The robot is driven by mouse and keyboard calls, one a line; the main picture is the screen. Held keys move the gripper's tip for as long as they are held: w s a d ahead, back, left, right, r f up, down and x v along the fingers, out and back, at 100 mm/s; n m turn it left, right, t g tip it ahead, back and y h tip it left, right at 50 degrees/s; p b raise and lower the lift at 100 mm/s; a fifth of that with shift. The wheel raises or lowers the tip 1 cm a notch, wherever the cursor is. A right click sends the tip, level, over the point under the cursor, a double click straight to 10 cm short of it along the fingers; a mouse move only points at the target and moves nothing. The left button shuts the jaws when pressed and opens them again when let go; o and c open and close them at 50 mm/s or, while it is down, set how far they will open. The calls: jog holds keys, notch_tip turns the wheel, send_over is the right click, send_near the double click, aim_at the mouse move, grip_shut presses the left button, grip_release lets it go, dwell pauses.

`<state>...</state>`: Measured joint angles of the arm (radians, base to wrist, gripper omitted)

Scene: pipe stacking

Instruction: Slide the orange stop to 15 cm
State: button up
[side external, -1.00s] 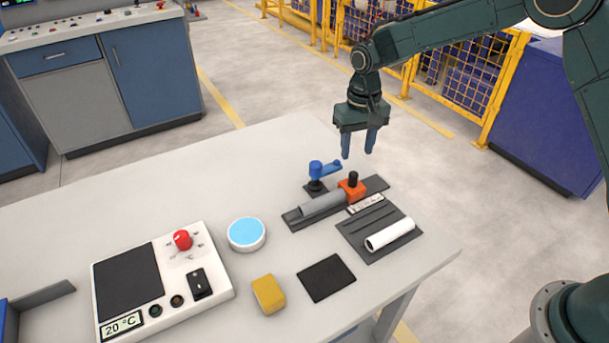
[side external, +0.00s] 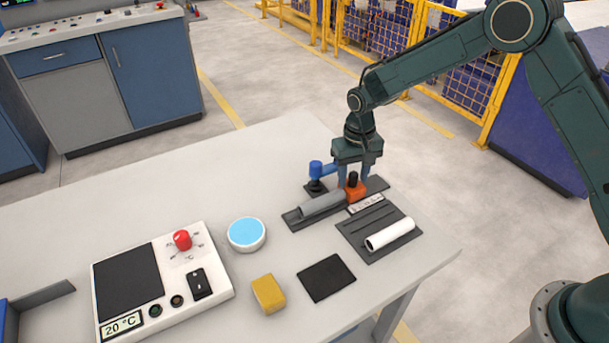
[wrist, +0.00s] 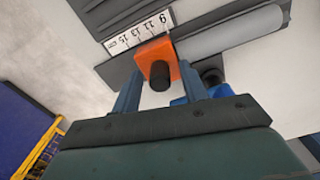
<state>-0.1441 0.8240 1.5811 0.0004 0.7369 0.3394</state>
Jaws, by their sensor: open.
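The orange stop (side external: 355,192) with its black knob sits on the dark rail of the measuring fixture. In the wrist view my gripper (wrist: 162,76) also straddles the knob, with gaps on both sides. A grey pipe (side external: 322,204) lies on the rail, left of the stop.
A blue clamp lever (side external: 316,169) stands close behind the rail. A white pipe (side external: 390,234) lies on a dark grooved tray in front. A black pad (side external: 326,278), yellow block (side external: 268,293), blue-topped disc (side external: 247,234) and control panel (side external: 162,285) are farther left. The table's back left is clear.

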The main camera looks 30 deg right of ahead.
grip_shut()
jog(key=shift+d, duration=3.35)
jog(key=shift+c, duration=0.6)
grip_release()
jog(key=shift+o, duration=0.6)
jog(key=shift+a, duration=0.1)
jog(key=shift+r, duration=0.1)
notch_tip(320, 180, up, 14)
